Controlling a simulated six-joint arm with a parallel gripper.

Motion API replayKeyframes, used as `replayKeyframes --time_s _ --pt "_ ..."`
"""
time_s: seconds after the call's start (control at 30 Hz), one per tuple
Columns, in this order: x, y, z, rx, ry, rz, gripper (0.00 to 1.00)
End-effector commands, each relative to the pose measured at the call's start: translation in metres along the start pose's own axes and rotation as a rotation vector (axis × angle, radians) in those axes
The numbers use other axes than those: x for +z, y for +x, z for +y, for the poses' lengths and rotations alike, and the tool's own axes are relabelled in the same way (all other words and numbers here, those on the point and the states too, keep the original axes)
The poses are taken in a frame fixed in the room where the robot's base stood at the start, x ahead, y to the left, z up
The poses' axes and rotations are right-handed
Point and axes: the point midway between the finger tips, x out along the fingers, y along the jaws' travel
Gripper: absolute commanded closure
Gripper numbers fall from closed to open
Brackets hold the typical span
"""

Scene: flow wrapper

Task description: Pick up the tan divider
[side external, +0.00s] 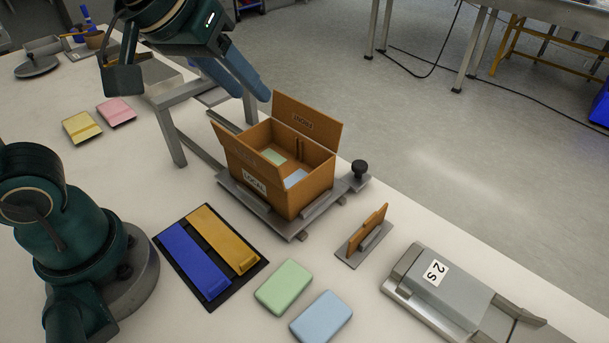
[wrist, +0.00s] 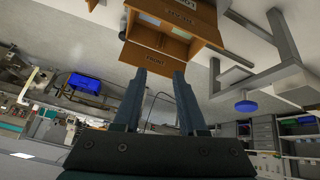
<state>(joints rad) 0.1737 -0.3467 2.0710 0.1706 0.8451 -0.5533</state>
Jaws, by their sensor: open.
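The tan divider (side external: 374,228) stands upright in a small grey slotted holder (side external: 349,252), to the right of the open tan carton, in the side view. I cannot make it out in the wrist view. My gripper (side external: 254,96) is open and empty, high at the back left of the carton and well away from the divider. In the wrist view my gripper (wrist: 160,75) shows two spread fingers with nothing between them.
The open carton (side external: 274,188), also in the wrist view (wrist: 174,41), sits on a metal fixture with a black knob (side external: 360,168). A green block (side external: 284,287) and a blue block (side external: 321,318) lie in front. A grey device (side external: 437,286) marked 2S stands right of the holder.

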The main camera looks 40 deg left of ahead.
Motion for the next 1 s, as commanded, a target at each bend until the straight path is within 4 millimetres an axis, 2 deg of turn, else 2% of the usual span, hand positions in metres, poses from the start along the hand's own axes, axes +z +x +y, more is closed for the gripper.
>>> replayKeyframes --time_s 0.1,0.27,0.37,0.5,0.6,0.73,0.83,1.0 --pt "-0.012 0.02 0.031 0.009 0.005 -0.022 0.59" --pt "-0.013 0.052 0.075 0.018 0.031 -0.052 0.59" --pt "-0.003 0.075 0.104 0.022 0.069 -0.076 0.59" --pt "0.024 0.104 0.138 0.021 0.148 -0.117 0.59" --pt "0.046 0.119 0.153 0.015 0.216 -0.149 0.59" --pt "0.072 0.131 0.16 0.002 0.276 -0.19 0.59" --pt "0.082 0.136 0.161 -0.002 0.298 -0.204 0.59" --pt "0.085 0.154 0.161 -0.001 0.298 -0.203 0.59"
